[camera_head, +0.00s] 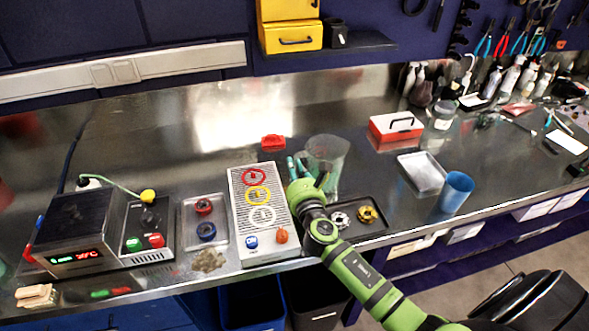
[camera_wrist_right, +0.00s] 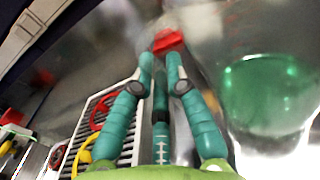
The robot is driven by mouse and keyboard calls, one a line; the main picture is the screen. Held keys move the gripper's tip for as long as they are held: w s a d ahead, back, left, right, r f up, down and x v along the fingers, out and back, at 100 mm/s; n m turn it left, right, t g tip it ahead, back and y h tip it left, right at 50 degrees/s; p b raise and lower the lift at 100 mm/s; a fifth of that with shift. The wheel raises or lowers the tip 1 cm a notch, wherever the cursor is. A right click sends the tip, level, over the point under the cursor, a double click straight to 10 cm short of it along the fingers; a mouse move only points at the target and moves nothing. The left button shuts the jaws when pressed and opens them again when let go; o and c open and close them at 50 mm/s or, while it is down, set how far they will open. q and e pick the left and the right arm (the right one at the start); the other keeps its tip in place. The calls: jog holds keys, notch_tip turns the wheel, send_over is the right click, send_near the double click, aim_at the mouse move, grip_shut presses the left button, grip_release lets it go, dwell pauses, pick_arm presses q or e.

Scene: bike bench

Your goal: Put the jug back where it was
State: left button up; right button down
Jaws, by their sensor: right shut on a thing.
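The clear jug (camera_head: 328,152) is at mid bench in the head view, just right of the slotted panel and behind the dark tray. It looks about upright; my arm covers its lower part, so I cannot tell whether its base touches the bench. In the right wrist view the jug (camera_wrist_right: 266,95) is at the right, with a green tint inside. My right gripper (camera_head: 298,167), with teal fingers (camera_wrist_right: 160,68), is at the jug's left side and shut on it. The exact grip, probably at the handle, is hard to see. My left gripper is not in view.
The slotted panel (camera_head: 240,218) with coloured rings lies left of the gripper. A red block (camera_head: 273,142) is behind it. The dark tray (camera_head: 343,232), a metal tray (camera_head: 421,186) and a blue cup (camera_head: 456,191) stand to the right. Bare bench lies behind.

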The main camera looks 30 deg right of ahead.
jog(key=shift+f, duration=0.15)
jog(key=c, duration=1.2)
grip_release()
jog(key=shift+c, duration=0.2)
jog(key=shift+s, duration=0.2)
jog(key=b+v, duration=0.1)
jog(key=v, duration=0.9)
jog(key=shift+s+a, duration=0.2)
jog(key=shift+s, duration=0.15)
jog(key=shift+s+a+r+b, duration=0.1)
jog(key=shift+s+r+b, duration=0.2)
jog(key=shift+s, duration=0.15)
